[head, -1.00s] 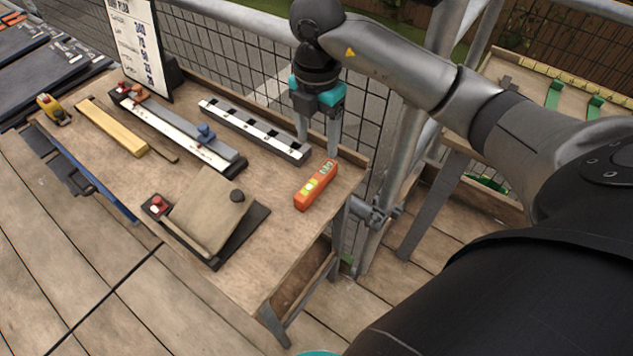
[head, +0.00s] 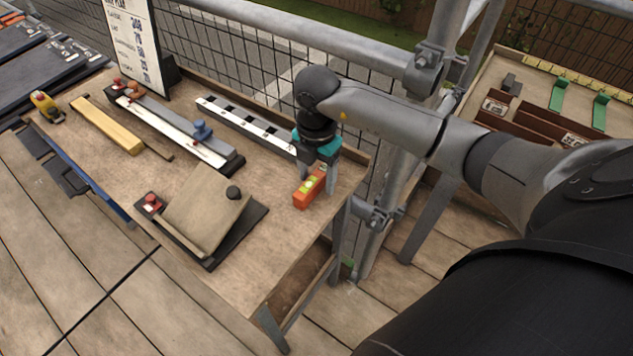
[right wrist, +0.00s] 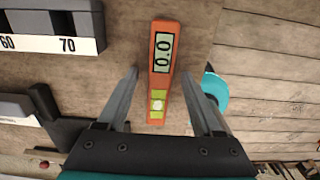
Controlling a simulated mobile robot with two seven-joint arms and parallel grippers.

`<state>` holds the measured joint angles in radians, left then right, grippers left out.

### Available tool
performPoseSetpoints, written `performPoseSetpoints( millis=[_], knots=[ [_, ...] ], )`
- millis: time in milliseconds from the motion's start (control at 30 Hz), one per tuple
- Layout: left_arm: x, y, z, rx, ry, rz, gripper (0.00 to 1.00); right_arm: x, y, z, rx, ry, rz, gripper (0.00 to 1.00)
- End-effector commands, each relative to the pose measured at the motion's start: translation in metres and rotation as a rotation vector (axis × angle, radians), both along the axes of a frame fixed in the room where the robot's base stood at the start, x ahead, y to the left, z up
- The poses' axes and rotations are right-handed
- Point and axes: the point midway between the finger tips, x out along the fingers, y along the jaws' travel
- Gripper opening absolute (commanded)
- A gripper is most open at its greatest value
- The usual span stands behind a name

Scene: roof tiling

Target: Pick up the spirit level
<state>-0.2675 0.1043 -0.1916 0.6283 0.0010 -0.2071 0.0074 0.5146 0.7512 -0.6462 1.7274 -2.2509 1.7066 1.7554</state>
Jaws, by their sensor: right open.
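The orange spirit level (head: 308,190) lies on the right end of the wooden workbench. In the right wrist view the spirit level (right wrist: 160,75) shows a display reading 0.0 and a yellow-green vial. My right gripper (head: 317,183) is open just above the level's far part. In the right wrist view its fingers (right wrist: 163,82) stand on either side of the level, with a gap visible on each side. The gripper hides part of the level in the head view. My left gripper is not in view.
On the workbench (head: 255,255) are a black-and-white marked bar (head: 240,123), a yellow block (head: 107,125), a clamped straightedge (head: 180,135) and a tan board with a black knob (head: 205,212). Scaffold poles (head: 440,60) stand close to the right. The bench front right is bare.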

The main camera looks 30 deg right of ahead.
Motion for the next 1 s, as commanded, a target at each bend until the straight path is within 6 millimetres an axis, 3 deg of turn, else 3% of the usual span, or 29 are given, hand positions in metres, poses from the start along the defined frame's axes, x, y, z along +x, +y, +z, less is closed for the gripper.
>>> performPoseSetpoints(
  millis=[133,700,1000],
  knots=[
    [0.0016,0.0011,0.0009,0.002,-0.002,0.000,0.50,0.0003,0.0001,0.0011,0.000,-0.001,0.000,0.66],
    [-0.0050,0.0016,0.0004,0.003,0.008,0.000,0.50,0.0004,0.0001,0.0015,0.000,-0.001,0.000,0.02],
    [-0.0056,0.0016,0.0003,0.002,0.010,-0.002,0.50,0.0006,0.0000,0.0018,0.001,-0.002,-0.001,0.00]
  ],
)
